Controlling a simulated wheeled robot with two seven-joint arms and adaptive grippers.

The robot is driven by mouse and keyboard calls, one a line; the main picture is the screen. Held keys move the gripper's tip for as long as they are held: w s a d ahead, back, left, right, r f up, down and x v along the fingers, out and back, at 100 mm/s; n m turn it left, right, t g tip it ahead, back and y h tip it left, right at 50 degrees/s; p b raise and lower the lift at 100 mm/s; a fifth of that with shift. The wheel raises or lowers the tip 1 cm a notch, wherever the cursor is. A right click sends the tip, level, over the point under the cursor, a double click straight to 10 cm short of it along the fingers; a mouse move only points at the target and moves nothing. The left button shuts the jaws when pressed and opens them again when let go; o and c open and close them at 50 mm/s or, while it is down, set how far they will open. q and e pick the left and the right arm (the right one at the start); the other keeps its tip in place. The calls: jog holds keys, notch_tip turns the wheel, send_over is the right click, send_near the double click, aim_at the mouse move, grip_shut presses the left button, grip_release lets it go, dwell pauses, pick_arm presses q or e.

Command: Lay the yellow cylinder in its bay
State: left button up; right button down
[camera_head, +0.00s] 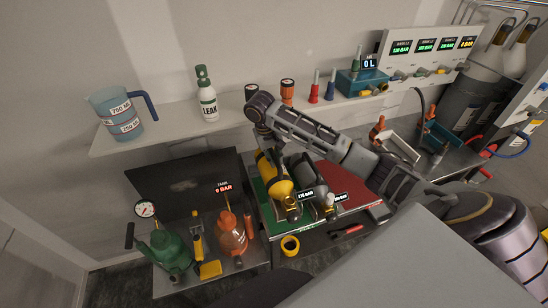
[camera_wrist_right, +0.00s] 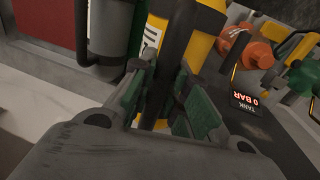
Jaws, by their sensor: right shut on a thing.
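The yellow cylinder (camera_head: 272,172), with dark bands and a brass valve, lies tilted over the green part of a board (camera_head: 258,205) in the head view. My right gripper (camera_head: 264,146) reaches down to its upper end. In the right wrist view the fingers (camera_wrist_right: 165,105) are shut on the yellow cylinder (camera_wrist_right: 208,20), around its dark band or handle. I cannot tell whether the cylinder touches the board. A grey cylinder (camera_head: 303,174) lies close on its right, also in the wrist view (camera_wrist_right: 122,30). My left gripper is not in view.
A red board part (camera_head: 350,198) lies right of the grey cylinder. On the left stand an orange tank (camera_head: 232,235) reading 0 BAR and a green pump (camera_head: 165,250). A yellow ring (camera_head: 290,245) and red tool (camera_head: 346,231) lie in front. A shelf above holds a jug (camera_head: 122,115) and leak bottle (camera_head: 207,97).

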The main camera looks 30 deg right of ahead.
jog(key=shift+w, duration=0.1)
dwell(0.3)
jog(key=shift+f, duration=4.8)
jog(key=c, duration=1.3)
grip_release()
jog(key=shift+s+f, duration=0.25)
jog(key=shift+w+a+r, duration=0.15)
jog(key=shift+a+r, duration=0.2)
jog(key=shift+r, duration=1.6)
jog(key=shift+w+a+r, duration=0.15)
jog(key=shift+a+r, duration=0.25)
jog(key=shift+r, duration=1.6)
jog(key=shift+w+a+r, duration=0.15)
jog(key=shift+a+r, duration=0.2)
jog(key=shift+r, duration=1.75)
jog(key=shift+a, duration=0.1)
jog(key=shift+a, duration=0.1)
